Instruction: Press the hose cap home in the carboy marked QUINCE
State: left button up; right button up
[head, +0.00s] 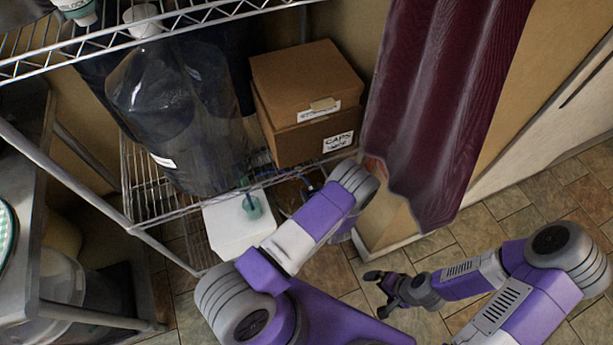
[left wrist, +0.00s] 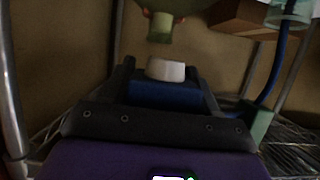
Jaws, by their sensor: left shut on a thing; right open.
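My left gripper (left wrist: 158,78) is shut on a piece with a white top (left wrist: 165,70) and a blue body (left wrist: 165,94); I cannot tell whether this is the hose cap. Just beyond it in the left wrist view is a green rounded thing with a narrow neck (left wrist: 160,27), apart from the white top in the picture. In the head view, my left wrist hides most of that gripper. A large dark carboy (head: 175,110) stands on the wire shelf; its small white label is unreadable, and no QUINCE marking is legible. My right gripper (head: 375,290) is open and empty above the floor.
A cardboard box labelled CAPS (head: 305,100) sits right of the carboy. A white box (head: 235,230) with a teal piece (head: 251,207) is below. A blue hose (left wrist: 277,72) runs to a green block (left wrist: 258,122). A maroon curtain (head: 430,110) hangs right of my left arm.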

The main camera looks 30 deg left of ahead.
pick_arm(q)
jog(key=shift+s+d, duration=0.4)
jog(key=shift+d, duration=0.1)
jog(key=shift+w+a+f+b, duration=0.2)
jog(key=shift+w+a+b, duration=0.8)
jog(key=shift+w+a, duration=0.6)
jog(key=shift+w+a+f+b, duration=0.25)
jog(key=shift+w+a+b, duration=0.9)
jog(key=shift+a, duration=0.65)
jog(key=shift+w+a+f+b, duration=0.2)
jog(key=shift+w+a+b, duration=0.65)
jog(key=shift+w+a, duration=0.8)
jog(key=shift+w+a+f, duration=0.1)
jog(key=shift+w+a, duration=0.7)
jog(key=shift+a, duration=0.3)
jog(key=shift+w+a, duration=0.15)
jog(key=shift+w+a, duration=0.35)
jog(key=shift+a, duration=0.05)
jog(key=shift+f, duration=0.25)
dwell(0.3)
jog(key=shift+f, duration=0.35)
